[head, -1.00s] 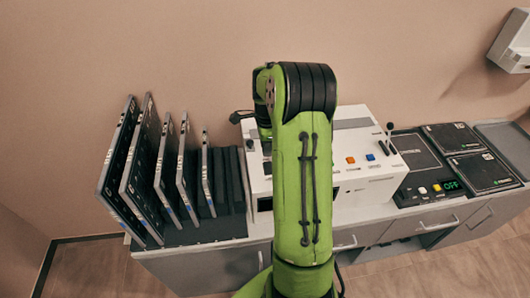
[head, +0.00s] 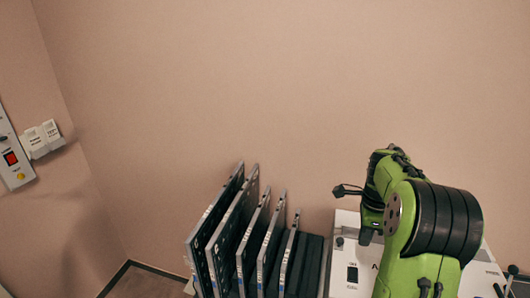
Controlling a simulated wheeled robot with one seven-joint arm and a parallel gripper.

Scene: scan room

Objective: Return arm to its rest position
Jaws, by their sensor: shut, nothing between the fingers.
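My green arm (head: 396,215) rises at the lower right of the head view, bent at a dark ribbed joint, in front of a white console. My gripper (head: 340,190) appears as a small dark shape pointing left from the far end of the arm. It is shut, with nothing seen in it. It is close to the console's upper left side in the picture and right of the rack of panels. Most of the wrist is hidden behind the arm.
Several upright dark panels (head: 224,225) stand in a rack left of the arm. The white console (head: 345,255) is partly hidden by my arm. A wall box with a red switch (head: 11,158) and white switches (head: 41,138) are at the left. The wall above is bare.

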